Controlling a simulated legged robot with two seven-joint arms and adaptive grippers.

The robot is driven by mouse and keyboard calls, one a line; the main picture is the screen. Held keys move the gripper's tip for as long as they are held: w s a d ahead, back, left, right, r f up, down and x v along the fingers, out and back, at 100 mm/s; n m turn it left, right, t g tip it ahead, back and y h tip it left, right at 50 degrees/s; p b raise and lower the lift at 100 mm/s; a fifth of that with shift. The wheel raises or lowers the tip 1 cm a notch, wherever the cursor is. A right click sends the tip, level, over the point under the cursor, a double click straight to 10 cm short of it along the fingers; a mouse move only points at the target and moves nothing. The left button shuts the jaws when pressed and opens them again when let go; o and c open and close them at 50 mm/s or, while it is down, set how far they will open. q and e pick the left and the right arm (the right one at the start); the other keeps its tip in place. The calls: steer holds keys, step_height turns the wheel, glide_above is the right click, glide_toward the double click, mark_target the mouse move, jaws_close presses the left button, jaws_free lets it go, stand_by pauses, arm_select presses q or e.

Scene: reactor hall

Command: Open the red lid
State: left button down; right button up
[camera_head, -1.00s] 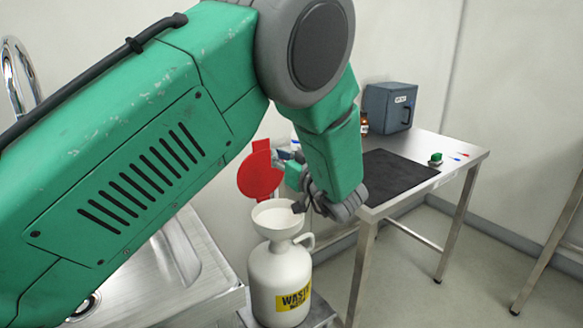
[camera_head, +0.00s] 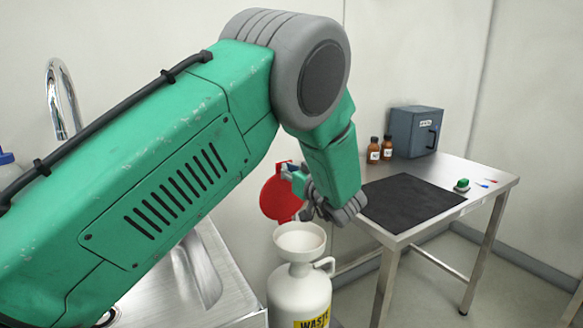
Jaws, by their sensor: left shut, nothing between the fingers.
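The red lid (camera_head: 278,198) stands upright, swung open behind the mouth of the white funnel (camera_head: 300,238). The funnel sits on top of a white waste jug (camera_head: 300,292) with a yellow label and a side handle. My left gripper (camera_head: 306,212) is shut and empty, just right of the lid and above the funnel's back rim. My wrist partly hides it, and I cannot tell whether it touches the lid. My right gripper is not in view.
A steel table (camera_head: 462,172) at the right holds a black mat (camera_head: 412,203), two brown bottles (camera_head: 380,150), a grey-blue box (camera_head: 416,132) and a small green-topped item (camera_head: 462,185). A steel sink (camera_head: 215,270) with a tap (camera_head: 62,98) lies left of the jug.

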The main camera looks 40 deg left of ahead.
arm_select(q)
steer(key=a+p, duration=0.1)
steer(key=a+r+h+p, duration=0.1)
steer(key=p, duration=0.1)
steer(key=shift+w+a+g+h, duration=0.1)
steer(key=shift+w+g+h, duration=0.2)
steer(key=shift+w, duration=0.1)
steer(key=shift+w+a+f+p, duration=0.15)
steer(key=shift+a+f+p, duration=0.25)
steer(key=shift+p, duration=0.2)
steer(key=shift+d, duration=0.1)
